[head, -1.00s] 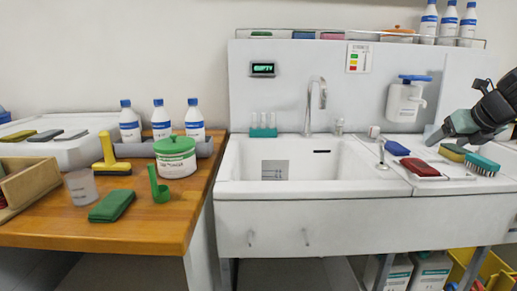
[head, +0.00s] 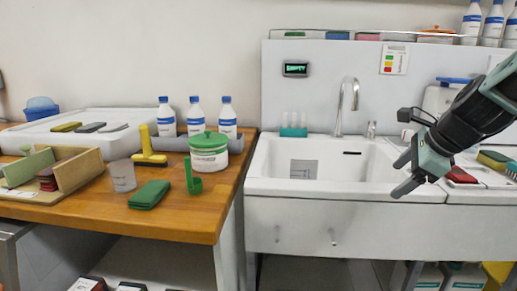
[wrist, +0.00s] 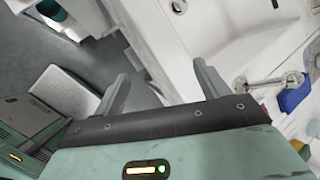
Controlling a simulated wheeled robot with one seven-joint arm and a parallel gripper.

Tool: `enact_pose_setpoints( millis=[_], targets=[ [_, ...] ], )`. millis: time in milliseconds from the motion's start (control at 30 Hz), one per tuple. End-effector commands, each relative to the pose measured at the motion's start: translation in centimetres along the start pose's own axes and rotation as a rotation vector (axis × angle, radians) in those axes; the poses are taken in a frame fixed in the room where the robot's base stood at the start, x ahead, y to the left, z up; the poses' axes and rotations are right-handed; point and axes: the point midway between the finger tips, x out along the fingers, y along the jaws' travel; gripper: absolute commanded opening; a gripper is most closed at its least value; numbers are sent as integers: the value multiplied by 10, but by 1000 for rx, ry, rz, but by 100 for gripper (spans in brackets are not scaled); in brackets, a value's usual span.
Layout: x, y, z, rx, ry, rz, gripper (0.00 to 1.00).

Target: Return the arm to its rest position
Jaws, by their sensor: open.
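My gripper (head: 403,174) is open and empty. In the head view it hangs in front of the right part of the sink (head: 322,172), with its fingers pointing left. My dark arm reaches in from the right edge and hides part of the drainboard and the soap dispenser (head: 437,100). In the wrist view the two grey fingers (wrist: 160,92) stand wide apart with nothing between them. The white sink edge and the grey floor lie beyond them.
A wooden counter (head: 185,222) at left holds a green-lidded tub (head: 209,155), a green cloth (head: 149,194), a green scoop (head: 192,178), a clear cup (head: 122,175) and several bottles. The faucet (head: 347,103) rises behind the basin. A red item (head: 460,175) and brushes lie on the drainboard.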

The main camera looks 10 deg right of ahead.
Motion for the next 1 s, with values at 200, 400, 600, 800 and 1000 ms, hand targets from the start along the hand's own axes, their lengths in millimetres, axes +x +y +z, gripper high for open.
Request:
enact_pose_setpoints(
  millis=[200,400,600,800,1000],
  targets=[
    [24,143,77,-934,-80,273,74],
    [17,255,90,-1735,-212,458,74],
    [3,324,76,-2346,-351,581,74],
    [-24,345,72,-2671,-438,639,74],
    [-54,332,87,-2663,-436,638,74]
  ],
)
